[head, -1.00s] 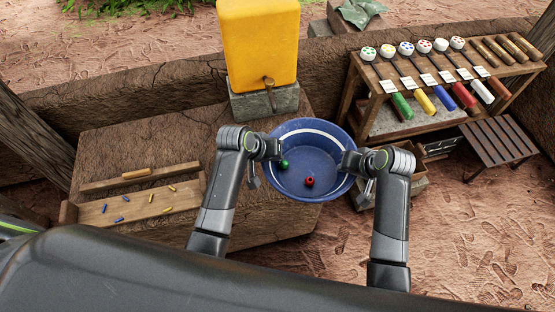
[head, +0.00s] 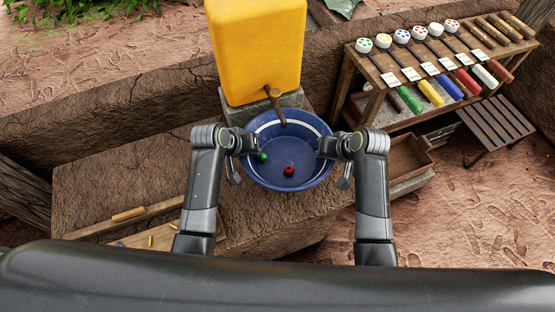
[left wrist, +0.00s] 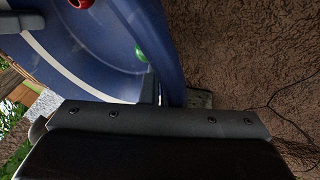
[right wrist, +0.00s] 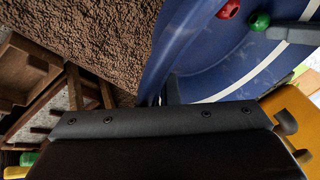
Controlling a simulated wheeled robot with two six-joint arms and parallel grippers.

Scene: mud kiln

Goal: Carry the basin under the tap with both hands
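The blue basin (head: 312,172) with a white band inside is level just in front of the yellow water container (head: 255,50). The container's brown tap (head: 275,98) overlaps the basin's back rim in the head view. A green ball-like piece and a red piece (head: 289,170) lie inside. My left gripper (head: 248,143) is shut on the left rim and my right gripper (head: 332,147) on the right rim. The basin wall (left wrist: 172,45) runs between the left fingers, and the wall (right wrist: 175,50) also meets the right fingers. The fingertips are mostly hidden.
The grey block (head: 236,112) under the container stands behind the basin. The mud ledge (head: 110,185) with a wooden tray is at the left.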

